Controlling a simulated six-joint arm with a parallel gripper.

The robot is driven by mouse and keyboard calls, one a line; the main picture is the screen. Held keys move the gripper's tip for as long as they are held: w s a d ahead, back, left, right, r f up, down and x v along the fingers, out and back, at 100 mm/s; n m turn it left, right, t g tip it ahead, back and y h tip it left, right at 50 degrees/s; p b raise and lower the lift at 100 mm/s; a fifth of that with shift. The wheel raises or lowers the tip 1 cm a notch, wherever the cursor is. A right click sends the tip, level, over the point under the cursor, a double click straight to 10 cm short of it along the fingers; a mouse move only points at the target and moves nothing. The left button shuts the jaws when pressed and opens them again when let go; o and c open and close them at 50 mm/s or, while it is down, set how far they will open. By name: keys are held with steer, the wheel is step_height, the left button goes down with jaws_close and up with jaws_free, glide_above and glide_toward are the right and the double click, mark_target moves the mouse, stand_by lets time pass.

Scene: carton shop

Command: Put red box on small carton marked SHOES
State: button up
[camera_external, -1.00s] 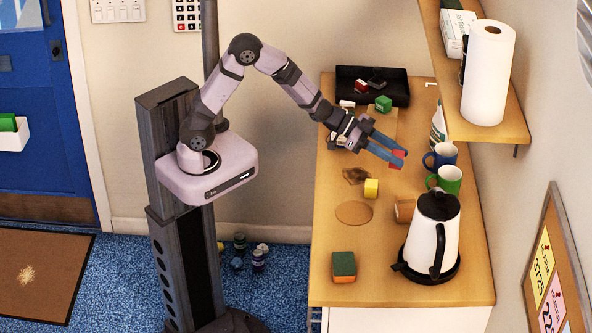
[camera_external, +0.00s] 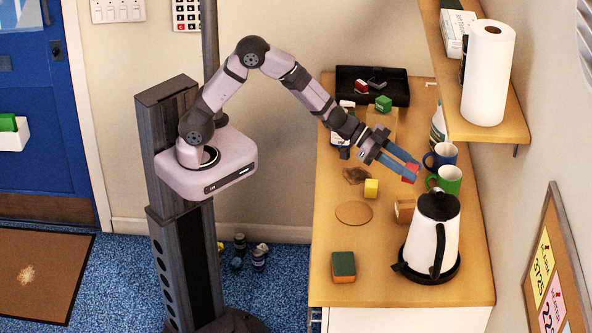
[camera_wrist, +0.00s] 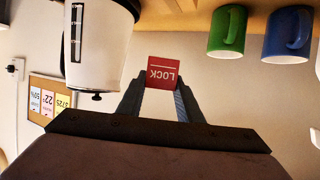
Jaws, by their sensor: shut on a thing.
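My gripper (camera_external: 412,170) is shut on a red box (camera_external: 411,173) and holds it in the air above the counter, just left of the mugs. In the wrist view the red box (camera_wrist: 164,72) sits between the two fingertips, and its face reads LOCK upside down. No marking SHOES can be read in any view. I cannot tell which thing, if any, is the small carton.
A white and black kettle (camera_external: 432,238) stands at the front right. A blue mug (camera_external: 441,155) and a green mug (camera_external: 447,179) are close to my gripper. A sponge (camera_external: 343,266) lies in front, and a black tray (camera_external: 397,90) is at the back. A shelf overhangs the right side.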

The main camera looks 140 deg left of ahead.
mark_target(405, 201)
steer(key=shift+f+p, duration=0.5)
steer(key=shift+f, duration=3.45)
steer(key=shift+f, duration=0.1)
steer(key=shift+f, duration=0.15)
steer(key=o, duration=1.1)
steer(key=shift+r, duration=0.25)
steer(key=b+v, duration=0.3)
steer(key=v, duration=0.9)
steer(key=shift+w+d, duration=0.1)
steer(key=shift+d, duration=0.05)
